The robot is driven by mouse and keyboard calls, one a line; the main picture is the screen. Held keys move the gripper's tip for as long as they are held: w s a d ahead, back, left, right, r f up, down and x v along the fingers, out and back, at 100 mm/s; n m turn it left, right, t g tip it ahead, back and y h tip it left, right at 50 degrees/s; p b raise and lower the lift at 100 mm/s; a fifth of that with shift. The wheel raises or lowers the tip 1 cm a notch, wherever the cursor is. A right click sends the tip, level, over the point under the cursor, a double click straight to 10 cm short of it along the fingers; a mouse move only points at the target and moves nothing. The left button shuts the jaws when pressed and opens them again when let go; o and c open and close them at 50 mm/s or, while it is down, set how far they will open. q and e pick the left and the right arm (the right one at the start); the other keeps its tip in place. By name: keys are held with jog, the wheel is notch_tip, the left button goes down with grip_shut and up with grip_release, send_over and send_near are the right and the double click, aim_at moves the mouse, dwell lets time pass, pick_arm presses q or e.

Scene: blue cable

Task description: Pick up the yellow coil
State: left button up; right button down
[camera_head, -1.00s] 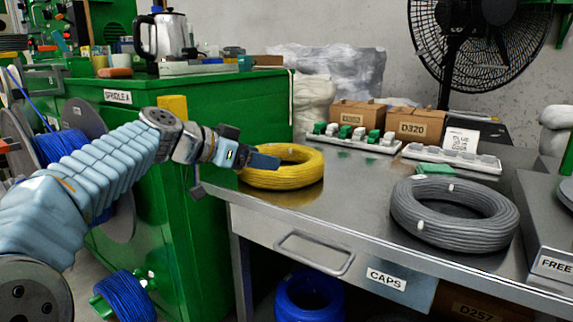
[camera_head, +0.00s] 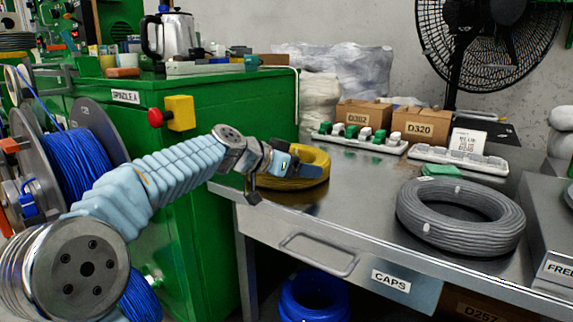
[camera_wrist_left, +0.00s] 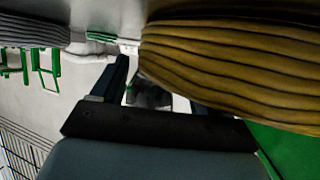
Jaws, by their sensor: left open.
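The yellow coil (camera_head: 318,157) lies flat at the left end of the metal workbench. In the left wrist view the coil (camera_wrist_left: 235,65) fills the upper right, very close to the fingers. One dark blue finger (camera_wrist_left: 116,75) is clear there; the other is mostly hidden by the coil. I cannot tell whether the fingers touch the coil. My right gripper is out of view.
A grey coil (camera_head: 460,216) lies to the right on the workbench (camera_head: 345,205). Cardboard boxes (camera_head: 362,114) and trays of caps (camera_head: 458,159) stand behind. A green cabinet (camera_head: 210,110) with a red button (camera_head: 156,117) is on the left. The bench middle is clear.

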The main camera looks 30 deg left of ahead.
pick_arm(q)
jog(key=shift+f, duration=0.1)
grip_shut()
dwell(0.4)
